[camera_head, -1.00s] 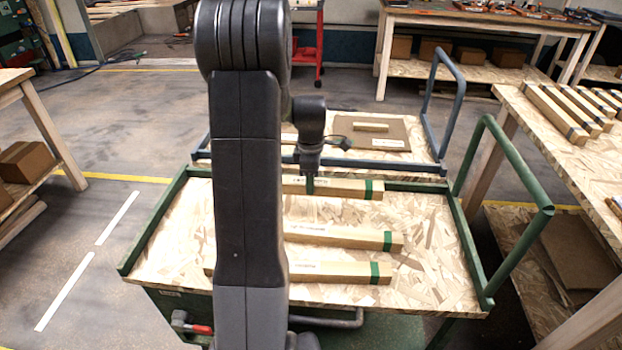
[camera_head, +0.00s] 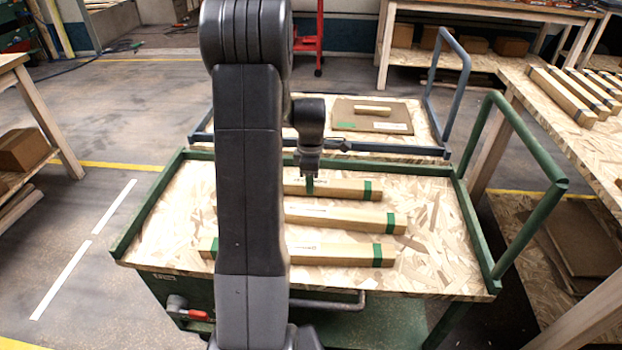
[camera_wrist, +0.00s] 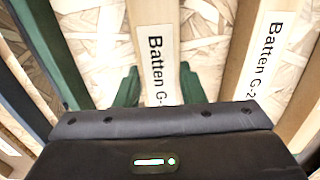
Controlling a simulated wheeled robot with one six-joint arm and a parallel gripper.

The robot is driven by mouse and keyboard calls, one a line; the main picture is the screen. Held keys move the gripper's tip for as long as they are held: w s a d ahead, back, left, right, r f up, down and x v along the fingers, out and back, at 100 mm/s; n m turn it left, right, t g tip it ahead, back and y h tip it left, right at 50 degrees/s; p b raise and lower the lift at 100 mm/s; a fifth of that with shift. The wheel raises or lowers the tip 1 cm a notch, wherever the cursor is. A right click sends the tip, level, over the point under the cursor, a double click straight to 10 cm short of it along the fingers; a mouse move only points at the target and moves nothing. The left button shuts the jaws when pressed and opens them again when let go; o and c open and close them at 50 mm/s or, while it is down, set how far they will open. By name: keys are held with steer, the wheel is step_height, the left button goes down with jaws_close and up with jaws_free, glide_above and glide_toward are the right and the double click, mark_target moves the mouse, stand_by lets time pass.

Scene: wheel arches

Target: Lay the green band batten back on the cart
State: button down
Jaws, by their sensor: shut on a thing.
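The green band batten (camera_head: 345,188) is a pale wooden bar with a green band near its right end. It is the rearmost of three on the green cart (camera_head: 440,240). My gripper (camera_head: 310,186) points down and is shut on it, partly behind my arm. In the wrist view, green fingers (camera_wrist: 160,85) flank the batten (camera_wrist: 152,20), whose label reads "Batten G-", the rest hidden. The batten is at or very near the cart's board, roughly parallel to the others; I cannot tell whether it touches.
Two more green-banded battens lie in front, the middle one (camera_head: 345,218) and the front one (camera_head: 340,254); the wrist view shows Batten G-2 (camera_wrist: 262,50) alongside. A green rail (camera_head: 415,170) edges the cart's back. A blue-grey cart (camera_head: 425,135) stands behind. The board's right side is clear.

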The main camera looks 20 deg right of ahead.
steer(key=c, duration=0.9)
jaws_free()
steer(key=shift+o, duration=0.2)
steer(key=shift+r, duration=0.1)
step_height(320, 180, up, 14)
steer(key=p, duration=0.3)
steer(key=shift+f, duration=0.25)
step_height(320, 180, down, 13)
steer(key=b, duration=0.3)
steer(key=shift+r+p, duration=1.1)
steer(key=shift+r, duration=0.6)
